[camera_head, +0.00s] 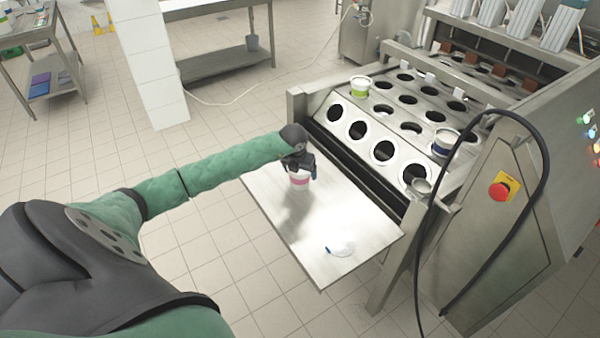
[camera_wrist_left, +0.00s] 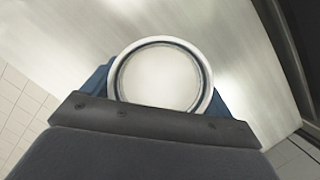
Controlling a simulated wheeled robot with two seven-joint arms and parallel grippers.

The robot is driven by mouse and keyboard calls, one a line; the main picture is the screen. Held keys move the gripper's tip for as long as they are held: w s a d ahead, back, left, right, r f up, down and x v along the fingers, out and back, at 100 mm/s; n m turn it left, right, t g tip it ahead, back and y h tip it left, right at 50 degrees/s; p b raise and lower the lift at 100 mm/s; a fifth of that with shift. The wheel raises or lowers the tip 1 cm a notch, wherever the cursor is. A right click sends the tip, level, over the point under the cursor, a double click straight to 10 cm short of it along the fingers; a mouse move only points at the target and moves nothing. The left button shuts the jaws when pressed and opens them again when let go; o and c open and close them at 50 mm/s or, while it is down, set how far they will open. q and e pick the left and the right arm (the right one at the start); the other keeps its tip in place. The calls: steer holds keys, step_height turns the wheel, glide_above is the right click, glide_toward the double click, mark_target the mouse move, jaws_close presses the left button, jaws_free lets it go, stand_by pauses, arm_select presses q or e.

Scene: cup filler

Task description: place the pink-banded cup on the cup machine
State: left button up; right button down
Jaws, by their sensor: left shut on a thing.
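The pink-banded cup (camera_head: 299,181) is white with a pink band and stands upright at the metal shelf in front of the machine. My left gripper (camera_head: 298,168) is shut on it from above. I cannot tell whether its base touches the shelf. In the left wrist view the cup's round white top (camera_wrist_left: 160,78) shows just beyond the gripper's dark edge. The cup machine (camera_head: 409,127) has rows of round holes in a sloped metal plate. My right gripper is not in view.
A green-banded cup (camera_head: 360,86) and a blue-banded cup (camera_head: 445,141) sit in machine holes. A small clear item with a blue part (camera_head: 340,248) lies on the shelf (camera_head: 375,236). A black hose (camera_head: 546,165) and red emergency button (camera_head: 499,190) are at the right.

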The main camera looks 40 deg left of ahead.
arm_select(q)
steer(key=shift+f, duration=0.1)
steer(key=o, duration=1)
steer(key=shift+o, duration=0.2)
steer(key=p+v, duration=0.2)
steer(key=v, duration=0.3)
steer(key=shift+r, duration=0.45)
steer(key=shift+p+v, duration=0.7)
steer(key=shift+v, duration=2.5)
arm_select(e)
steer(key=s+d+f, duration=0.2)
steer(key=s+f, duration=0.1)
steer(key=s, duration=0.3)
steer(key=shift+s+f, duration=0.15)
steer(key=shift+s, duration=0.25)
arm_select(q)
steer(key=shift+s+f, duration=0.1)
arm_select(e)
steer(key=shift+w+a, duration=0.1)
